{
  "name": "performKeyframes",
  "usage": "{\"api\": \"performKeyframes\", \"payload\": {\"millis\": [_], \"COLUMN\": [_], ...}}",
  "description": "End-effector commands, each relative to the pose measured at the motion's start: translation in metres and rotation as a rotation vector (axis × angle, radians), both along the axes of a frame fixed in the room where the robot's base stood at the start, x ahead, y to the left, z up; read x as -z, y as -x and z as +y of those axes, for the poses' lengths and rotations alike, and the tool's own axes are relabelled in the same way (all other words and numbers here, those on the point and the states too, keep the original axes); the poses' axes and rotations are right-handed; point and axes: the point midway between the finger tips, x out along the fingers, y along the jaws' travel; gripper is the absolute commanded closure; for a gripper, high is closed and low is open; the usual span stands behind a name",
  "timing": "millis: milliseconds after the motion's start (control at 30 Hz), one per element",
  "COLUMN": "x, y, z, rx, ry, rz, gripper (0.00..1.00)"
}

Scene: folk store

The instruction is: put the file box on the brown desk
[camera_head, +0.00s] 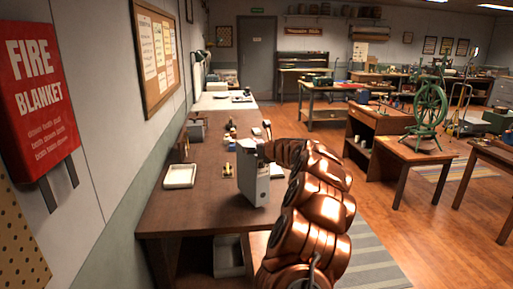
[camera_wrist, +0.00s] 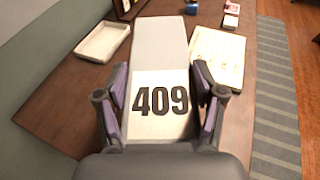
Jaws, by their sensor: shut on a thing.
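The file box (camera_head: 253,183) is a narrow pale grey-white box, upright in the head view. In the wrist view its face (camera_wrist: 160,108) bears a white label with "409". My gripper (camera_wrist: 160,90) is shut on it, with a dark finger along each side. In the head view the box shows over the near part of the brown desk (camera_head: 195,215), which stands along the left wall. I cannot tell whether its base touches the desk top. My copper-coloured arm hides part of the desk's right side.
A white tray (camera_head: 180,175) lies left of the box and also shows in the wrist view (camera_wrist: 103,41). A cream flat thing (camera_wrist: 217,52) lies right of the box. Small items (camera_head: 230,125) stand farther back. Bare desk top shows in front of the tray.

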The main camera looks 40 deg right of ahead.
Motion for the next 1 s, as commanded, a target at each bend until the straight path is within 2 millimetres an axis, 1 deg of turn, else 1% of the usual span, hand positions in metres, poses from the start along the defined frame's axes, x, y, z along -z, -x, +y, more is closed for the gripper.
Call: {"api": "performKeyframes", "payload": {"millis": [100,300,700,733,933,967,1000], "x": [0.011,0.023,0.026,0.027,0.028,0.028,0.028], "y": [0.0,0.001,0.001,0.001,0.001,0.001,0.001], "z": [0.0,-0.001,0.0,-0.001,-0.001,-0.001,0.0], "rx": [0.002,0.003,0.001,0.001,0.001,0.001,0.001], "ry": [-0.002,-0.001,0.0,0.001,0.0,0.0,0.0], "rz": [-0.003,-0.003,-0.002,-0.001,0.0,0.0,0.0], "gripper": [1.0,1.0,1.0,0.3,0.09,0.07,0.07]}}
